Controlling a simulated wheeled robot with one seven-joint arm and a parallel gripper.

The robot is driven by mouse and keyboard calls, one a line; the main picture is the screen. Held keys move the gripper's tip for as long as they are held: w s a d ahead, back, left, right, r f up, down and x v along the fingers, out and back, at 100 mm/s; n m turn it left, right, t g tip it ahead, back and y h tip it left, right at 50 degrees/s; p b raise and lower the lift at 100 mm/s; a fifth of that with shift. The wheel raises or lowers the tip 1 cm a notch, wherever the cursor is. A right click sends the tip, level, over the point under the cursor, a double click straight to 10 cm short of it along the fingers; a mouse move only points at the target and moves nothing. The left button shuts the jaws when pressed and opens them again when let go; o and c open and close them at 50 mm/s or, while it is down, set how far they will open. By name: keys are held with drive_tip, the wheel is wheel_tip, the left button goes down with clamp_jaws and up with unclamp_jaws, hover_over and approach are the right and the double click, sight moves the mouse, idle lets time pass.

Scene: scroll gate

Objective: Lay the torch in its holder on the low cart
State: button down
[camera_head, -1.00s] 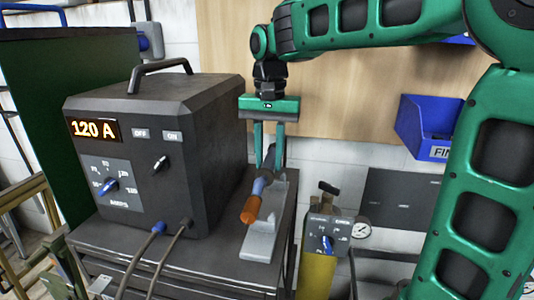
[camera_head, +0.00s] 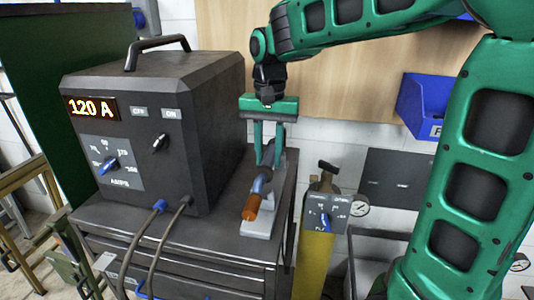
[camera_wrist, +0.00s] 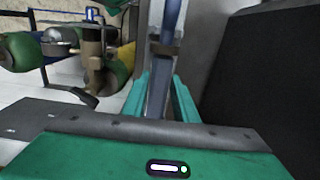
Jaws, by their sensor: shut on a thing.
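The torch (camera_head: 261,184), with a blue body and an orange end, lies along the grey holder (camera_head: 257,229) on top of the low cart (camera_head: 200,240). My gripper (camera_head: 266,163) points down from above and is shut on the torch's rear part. The orange end points toward the camera and sits at or just above the holder; I cannot tell whether it touches. In the wrist view, the blue torch (camera_wrist: 171,17) runs between the two green fingers, over the holder (camera_wrist: 156,30). The gripped part is mostly hidden.
The dark welding machine (camera_head: 165,130), reading 120 A, stands close left of the holder. A yellow cylinder (camera_head: 316,262) with a gauge block (camera_head: 325,213) stands right of the cart. A blue bin (camera_head: 425,108) hangs on the wall at right.

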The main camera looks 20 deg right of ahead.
drive_tip(key=shift+s+a, duration=0.1)
drive_tip(key=shift+s, duration=0.05)
idle(0.5)
drive_tip(key=shift+f, duration=0.1)
drive_tip(key=shift+f, duration=1.1)
drive_tip(key=shift+f, duration=0.8)
idle(0.6)
drive_tip(key=c, duration=1.3)
unclamp_jaws()
drive_tip(key=shift+c, duration=0.2)
